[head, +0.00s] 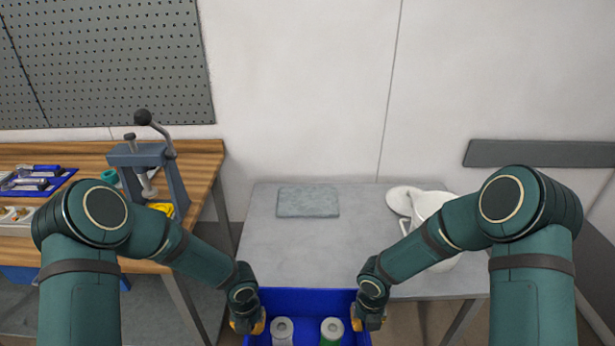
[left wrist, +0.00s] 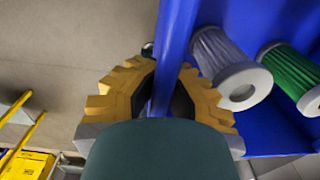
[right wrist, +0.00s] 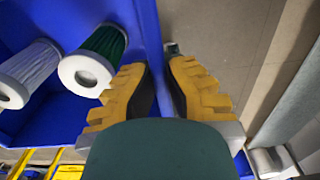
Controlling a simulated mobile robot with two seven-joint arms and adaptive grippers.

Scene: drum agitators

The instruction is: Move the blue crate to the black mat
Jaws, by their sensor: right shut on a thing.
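The blue crate (head: 305,299) is at the bottom middle of the head view, in front of the grey table's near edge, its lower part cut off. It holds a white-grey filter cylinder (head: 282,331) and a green one (head: 331,331). My left gripper (left wrist: 163,95) is shut on the crate's left wall, which runs between its yellow fingers. My right gripper (right wrist: 160,85) is shut on the crate's right wall. A flat grey rectangular mat (head: 308,201) lies at the back of the table; no clearly black mat shows.
The grey table (head: 300,250) is clear in front of the mat. A white bucket (head: 432,207) and round lid (head: 402,199) stand at its right, partly behind my right arm. A wooden bench (head: 205,160) with a press (head: 145,165) is at left.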

